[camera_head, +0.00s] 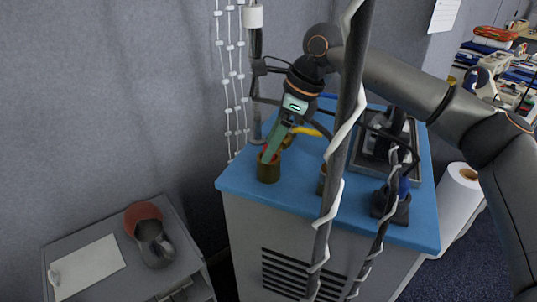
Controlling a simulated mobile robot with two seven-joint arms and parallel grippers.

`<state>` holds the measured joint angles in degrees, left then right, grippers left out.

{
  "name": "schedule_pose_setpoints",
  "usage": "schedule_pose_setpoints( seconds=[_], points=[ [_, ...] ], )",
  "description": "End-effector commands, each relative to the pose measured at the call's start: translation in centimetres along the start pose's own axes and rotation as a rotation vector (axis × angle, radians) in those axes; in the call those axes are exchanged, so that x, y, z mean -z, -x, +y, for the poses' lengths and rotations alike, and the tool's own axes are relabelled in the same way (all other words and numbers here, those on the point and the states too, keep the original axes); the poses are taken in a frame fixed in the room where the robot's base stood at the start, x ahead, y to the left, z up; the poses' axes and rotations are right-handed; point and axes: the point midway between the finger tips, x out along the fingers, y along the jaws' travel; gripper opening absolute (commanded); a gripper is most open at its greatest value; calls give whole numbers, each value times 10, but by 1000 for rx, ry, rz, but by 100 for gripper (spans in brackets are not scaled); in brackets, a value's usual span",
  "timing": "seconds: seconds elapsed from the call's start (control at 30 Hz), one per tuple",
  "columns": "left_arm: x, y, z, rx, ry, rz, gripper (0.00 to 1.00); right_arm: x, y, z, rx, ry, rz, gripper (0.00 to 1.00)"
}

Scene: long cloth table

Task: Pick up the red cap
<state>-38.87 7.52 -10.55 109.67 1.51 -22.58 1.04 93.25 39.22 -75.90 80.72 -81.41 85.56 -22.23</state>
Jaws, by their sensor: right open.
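My right arm comes in from the right, and its gripper (273,152) points down over the blue-topped cabinet. Its greenish fingers are open and reach to the mouth of a short brown cylinder (268,173). A small red patch (265,157) shows at the cylinder's top, beside the fingertips. It may be the red cap, but the fingers partly hide it, and I cannot tell whether they touch it. A larger dull-red round thing (143,211) sits on the grey cabinet at lower left, behind a dark metal vessel (156,249). My left gripper is not in view.
The blue top (243,176) also bears a yellow item (308,131), a dark grey tray and a dark stand (391,207). Dark poles with white wrapping cross in front. A white roll (460,190) stands at right. A white sheet (88,268) lies at lower left.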

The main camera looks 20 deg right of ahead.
Motion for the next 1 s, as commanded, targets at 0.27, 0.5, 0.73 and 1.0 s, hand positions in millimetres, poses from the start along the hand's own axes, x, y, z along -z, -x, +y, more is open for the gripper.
schedule_pose_setpoints(
  seconds=[0.27, 0.5, 0.73, 1.0],
  points=[
    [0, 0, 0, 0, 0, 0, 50, 0, -6, 0, 0, 0, 0, 68],
    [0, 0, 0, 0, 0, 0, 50, 0, -6, 0, 0, 0, 0, 44],
    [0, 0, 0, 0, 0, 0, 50, 0, -5, 0, 0, 0, 0, 18],
    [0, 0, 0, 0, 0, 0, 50, 0, -5, 0, 0, 0, 0, 0]
  ],
)
